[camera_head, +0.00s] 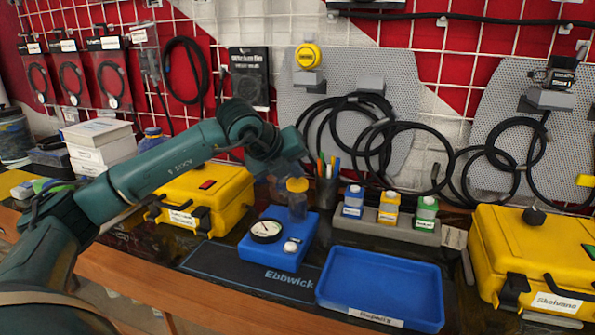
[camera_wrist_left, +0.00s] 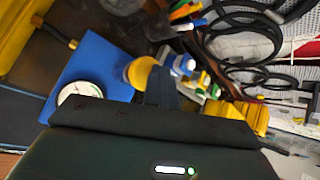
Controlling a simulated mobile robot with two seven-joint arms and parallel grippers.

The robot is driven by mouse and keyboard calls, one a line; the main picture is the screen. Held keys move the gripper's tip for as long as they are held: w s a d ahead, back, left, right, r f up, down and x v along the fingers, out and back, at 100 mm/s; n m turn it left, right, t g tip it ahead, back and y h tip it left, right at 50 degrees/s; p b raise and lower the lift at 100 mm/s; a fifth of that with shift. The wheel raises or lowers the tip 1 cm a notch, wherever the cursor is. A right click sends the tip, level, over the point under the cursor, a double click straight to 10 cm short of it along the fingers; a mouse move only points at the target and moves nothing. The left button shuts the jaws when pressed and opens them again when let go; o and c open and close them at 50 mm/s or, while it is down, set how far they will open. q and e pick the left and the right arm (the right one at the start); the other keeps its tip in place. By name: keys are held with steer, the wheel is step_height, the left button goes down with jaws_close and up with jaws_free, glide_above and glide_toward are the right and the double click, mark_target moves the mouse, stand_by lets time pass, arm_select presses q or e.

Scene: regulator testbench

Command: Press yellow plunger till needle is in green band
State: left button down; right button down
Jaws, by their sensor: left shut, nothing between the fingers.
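The blue regulator base (camera_head: 270,252) stands on the bench and carries a round white-faced gauge (camera_head: 266,230). The needle's position against a green band is too small to read. The yellow plunger (camera_head: 297,185) tops a clear cylinder at the back of the base. My left gripper (camera_head: 289,170) is shut and empty, just above and beside the plunger in the head view; contact cannot be told. In the left wrist view, my dark fingers (camera_wrist_left: 161,88) appear beside the yellow plunger (camera_wrist_left: 140,71). The gauge (camera_wrist_left: 76,93) is partly cut off there by the gripper body. My right gripper is out of view.
A blue tray (camera_head: 380,288) lies in front right. A pen cup (camera_head: 327,190) and a grey bottle rack (camera_head: 375,226) stand behind it. Yellow cases stand at left (camera_head: 212,200) and right (camera_head: 535,255). A dark mat (camera_head: 225,268) lies in front.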

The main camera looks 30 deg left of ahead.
mark_target(294, 181)
arm_select(q)
steer(key=shift+f, duration=0.3)
steer(key=shift+r, duration=0.15)
steer(key=shift+r+p, duration=1.05)
steer(key=shift+r, duration=0.9)
step_height(294, 181, up, 5)
steer(key=p, duration=0.3)
steer(key=shift+d+r, duration=0.1)
steer(key=shift+d, duration=0.05)
stand_by(2.0)
